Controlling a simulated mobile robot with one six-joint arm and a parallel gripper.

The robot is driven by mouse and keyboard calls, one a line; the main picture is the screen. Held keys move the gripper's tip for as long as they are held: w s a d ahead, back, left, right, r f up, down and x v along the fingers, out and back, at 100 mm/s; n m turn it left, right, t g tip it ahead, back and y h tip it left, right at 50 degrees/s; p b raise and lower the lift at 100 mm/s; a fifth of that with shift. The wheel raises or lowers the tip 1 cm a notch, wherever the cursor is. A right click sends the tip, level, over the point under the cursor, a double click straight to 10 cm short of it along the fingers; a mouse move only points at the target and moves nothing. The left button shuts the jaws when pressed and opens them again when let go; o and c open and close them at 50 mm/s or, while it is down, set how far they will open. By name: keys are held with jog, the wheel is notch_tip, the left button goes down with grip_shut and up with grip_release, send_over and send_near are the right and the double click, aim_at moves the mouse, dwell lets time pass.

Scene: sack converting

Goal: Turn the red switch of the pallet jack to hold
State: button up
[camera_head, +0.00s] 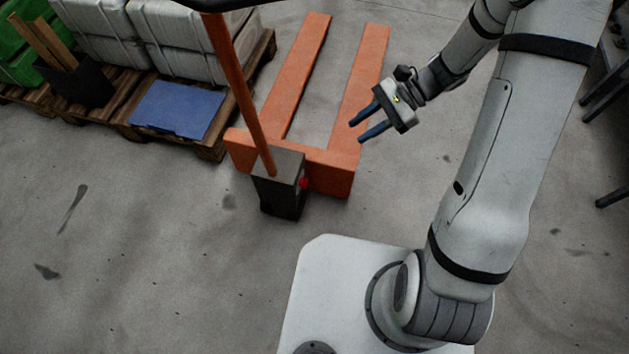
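The orange pallet jack (324,160) stands on the concrete floor in the upper middle of the view. Its two forks point away from me, and its handle rises from a dark grey housing (279,179). The red switch (304,183) is a small red spot on the right side of the housing; which way it is set is too small to tell. My gripper (360,132) is above and to the right of the switch, over the right fork in the picture. Its two blue fingers are apart with nothing between them, and it is clear of the switch.
Wooden pallets (215,149) at the upper left carry wrapped white bales (172,40), a blue sheet (178,109), a black box (82,83) and green items (22,62). Dark metal legs (612,197) stand at the right edge. The floor left of the housing is clear.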

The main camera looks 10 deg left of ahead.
jog(key=w+a+f+m+t+y+b, duration=0.1)
jog(key=f+m+y+b, duration=0.15)
jog(key=f, duration=0.55)
jog(key=w+a+f+m+y+b, duration=0.2)
jog(key=f+m+b, duration=0.1)
jog(key=f, duration=0.5)
jog(key=w+a+f+m+t+y+b, duration=0.1)
jog(key=f+m+y+b, duration=0.15)
jog(key=f, duration=0.55)
jog(key=m+t+y+b, duration=0.2)
jog(key=m+t+b, duration=0.35)
jog(key=m, duration=0.35)
send_near(304, 183)
jog(key=a+b, duration=0.2)
jog(key=a, duration=0.5)
jog(key=shift+w, duration=0.35)
jog(key=shift+f, duration=0.1)
jog(key=shift+c, duration=0.5)
